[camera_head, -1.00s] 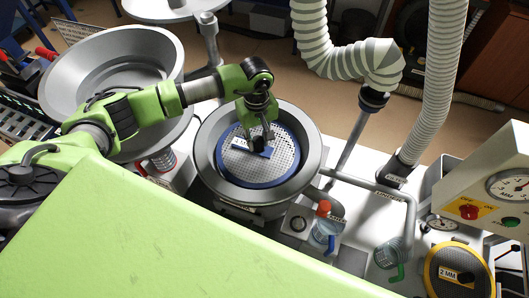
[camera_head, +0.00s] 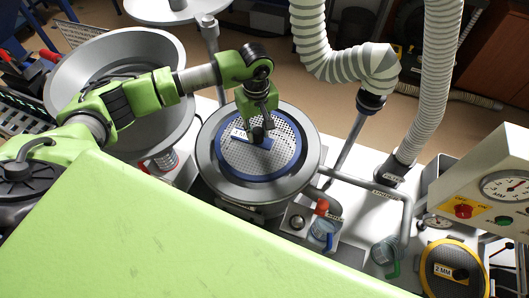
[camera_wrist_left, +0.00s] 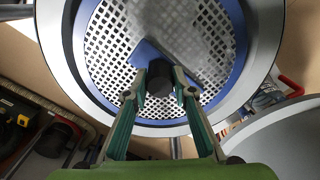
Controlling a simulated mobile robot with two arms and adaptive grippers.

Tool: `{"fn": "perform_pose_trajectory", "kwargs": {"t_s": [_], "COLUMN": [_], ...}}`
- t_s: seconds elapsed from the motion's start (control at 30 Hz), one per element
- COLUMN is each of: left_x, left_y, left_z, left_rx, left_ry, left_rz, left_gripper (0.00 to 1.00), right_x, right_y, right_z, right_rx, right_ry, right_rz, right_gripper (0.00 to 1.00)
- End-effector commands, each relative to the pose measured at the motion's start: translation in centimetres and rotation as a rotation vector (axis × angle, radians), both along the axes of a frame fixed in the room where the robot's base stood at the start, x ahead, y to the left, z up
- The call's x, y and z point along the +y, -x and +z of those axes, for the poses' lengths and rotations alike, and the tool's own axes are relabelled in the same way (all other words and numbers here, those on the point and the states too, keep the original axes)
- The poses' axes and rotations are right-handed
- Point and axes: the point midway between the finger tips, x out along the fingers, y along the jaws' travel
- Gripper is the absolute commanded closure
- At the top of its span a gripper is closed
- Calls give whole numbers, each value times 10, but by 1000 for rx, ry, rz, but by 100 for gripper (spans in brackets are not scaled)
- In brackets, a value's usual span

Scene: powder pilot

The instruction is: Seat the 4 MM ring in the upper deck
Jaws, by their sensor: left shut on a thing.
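The blue-rimmed mesh ring (camera_head: 284,165) carries a blue bar with a small white label, too small to read surely. It shows over the round grey upper deck (camera_head: 215,178), inside the deck's outline. I cannot tell whether it touches the deck or hangs above it. My left gripper (camera_head: 257,133) is shut on the ring's black knob from above. The wrist view shows the knob between the two fingertips (camera_wrist_left: 160,85), the blue rim (camera_wrist_left: 234,75) and the deck's grey wall (camera_wrist_left: 262,60) around part of it. My right gripper is not in view.
A large grey bowl (camera_head: 175,125) stands left of the deck. A yellow ring labelled 2 MM (camera_head: 436,270) is at the lower right, near a gauge panel (camera_head: 480,185). Ribbed hoses (camera_head: 435,90) hang behind.

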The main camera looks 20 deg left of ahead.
Motion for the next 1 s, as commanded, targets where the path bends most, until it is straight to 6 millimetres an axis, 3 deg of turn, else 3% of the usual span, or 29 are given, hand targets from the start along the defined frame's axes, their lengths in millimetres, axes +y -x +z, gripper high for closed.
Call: {"fn": "perform_pose_trajectory", "kwargs": {"t_s": [0.6,1.0], "left_x": [0,0], "left_y": [-1,-1], "left_z": [32,35], "left_rx": [-1,-1], "left_ry": [0,0], "left_rz": [0,0], "left_gripper": [100,100], "right_x": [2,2], "right_y": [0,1], "right_z": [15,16], "right_rx": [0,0], "right_ry": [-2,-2], "right_rz": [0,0], "right_gripper": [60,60]}}
